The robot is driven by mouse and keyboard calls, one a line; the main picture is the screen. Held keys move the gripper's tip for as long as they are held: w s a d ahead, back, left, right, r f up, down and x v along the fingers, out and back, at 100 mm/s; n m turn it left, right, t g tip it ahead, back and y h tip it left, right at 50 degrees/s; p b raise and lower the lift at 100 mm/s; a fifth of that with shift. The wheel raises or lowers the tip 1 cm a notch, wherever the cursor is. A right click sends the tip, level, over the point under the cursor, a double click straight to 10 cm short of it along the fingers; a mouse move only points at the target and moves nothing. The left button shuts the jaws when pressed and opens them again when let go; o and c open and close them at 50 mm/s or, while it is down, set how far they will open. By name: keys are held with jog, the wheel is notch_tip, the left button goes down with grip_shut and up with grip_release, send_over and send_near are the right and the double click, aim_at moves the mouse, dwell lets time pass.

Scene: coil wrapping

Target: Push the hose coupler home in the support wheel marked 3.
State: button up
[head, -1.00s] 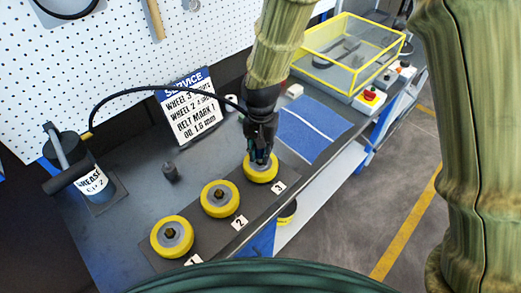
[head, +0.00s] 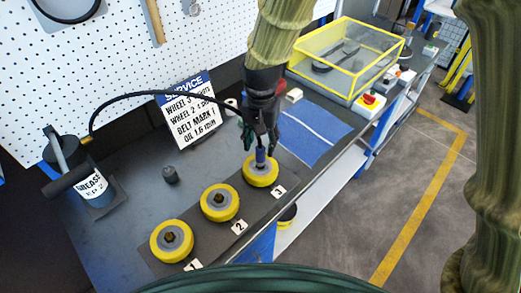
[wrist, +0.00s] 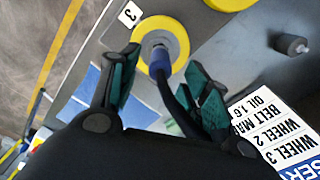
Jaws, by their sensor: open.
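The wheel marked 3 (head: 261,176) is a yellow ring with a grey hub on the bench, beside its "3" card (head: 279,191). The blue hose coupler (head: 260,157) stands upright at its hub; how deep it sits I cannot tell. In the wrist view the coupler (wrist: 159,62) is at the hub of the yellow wheel (wrist: 177,33), beyond my fingertips. My gripper (head: 260,140) is open just above the coupler. Its green fingers (wrist: 163,82) are spread on either side of the black hose (wrist: 181,108), with nothing gripped.
Wheels 2 (head: 220,213) and 1 (head: 160,252) stand in line to the left. A grease can (head: 92,188), a small dark cylinder (head: 170,174) and a service sign (head: 192,118) are behind. The hose (head: 150,97) arches to the grease can. A blue mat (head: 312,132) lies right.

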aim_at(260, 147)
jog(key=shift+r, duration=2.95)
